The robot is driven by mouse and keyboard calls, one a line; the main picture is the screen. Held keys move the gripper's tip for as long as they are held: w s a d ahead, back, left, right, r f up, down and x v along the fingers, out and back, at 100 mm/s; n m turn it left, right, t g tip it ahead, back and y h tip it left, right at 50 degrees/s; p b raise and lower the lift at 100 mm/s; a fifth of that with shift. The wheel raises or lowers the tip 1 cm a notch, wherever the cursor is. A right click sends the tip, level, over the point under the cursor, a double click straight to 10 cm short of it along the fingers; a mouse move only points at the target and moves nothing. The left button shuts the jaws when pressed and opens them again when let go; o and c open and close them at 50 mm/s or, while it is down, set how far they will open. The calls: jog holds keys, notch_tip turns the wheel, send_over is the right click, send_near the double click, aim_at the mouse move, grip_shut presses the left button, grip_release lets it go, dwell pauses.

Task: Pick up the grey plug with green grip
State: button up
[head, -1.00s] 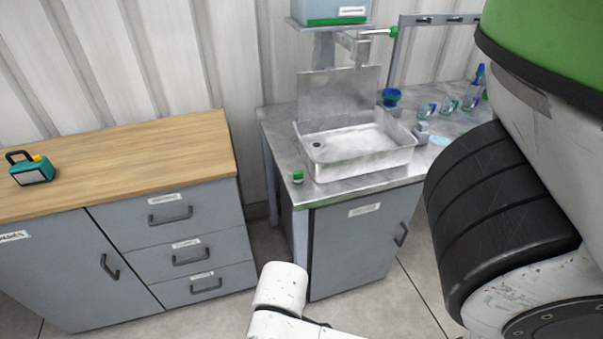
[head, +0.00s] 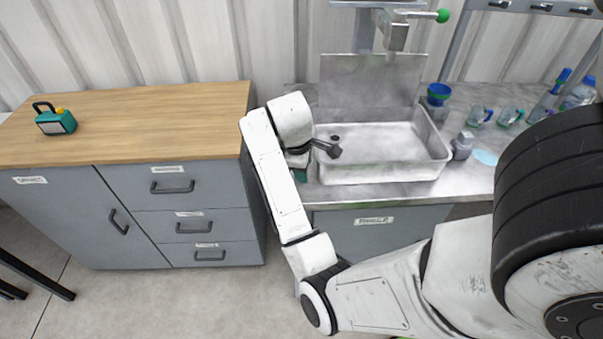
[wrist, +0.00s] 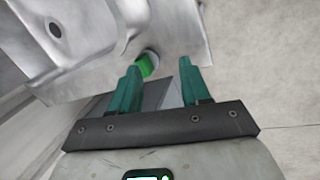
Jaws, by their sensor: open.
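The plug with a green grip (wrist: 147,66) shows in the wrist view between the fingertips, closer to the left finger and partly covered by it. It is near the edge of the metal counter, beside the sink. My gripper (wrist: 160,64) is open with two teal fingers, and nothing is held. I cannot tell how far the fingertips are from the plug. In the head view my wrist is over the counter's left front corner and hides most of that spot, so I cannot make out the plug there.
The steel sink basin (head: 375,172) stands close on the right of my wrist. A wooden-topped cabinet (head: 160,108) is on the left, with a teal lamp-like box (head: 56,123) on it. A grey bottle (head: 462,145) and several cups are right of the sink.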

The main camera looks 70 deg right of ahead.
jog(key=w+d+r+n+y, duration=0.2)
jog(key=d+r+n+y, duration=0.1)
jog(key=d+r, duration=0.2)
notch_tip(320, 180, down, 5)
jog(key=shift+f+b, duration=0.1)
jog(key=shift+b, duration=0.4)
jog(key=shift+w+f+p, duration=0.2)
jog(key=shift+f+p, duration=0.3)
jog(key=shift+f, duration=2.25)
grip_shut()
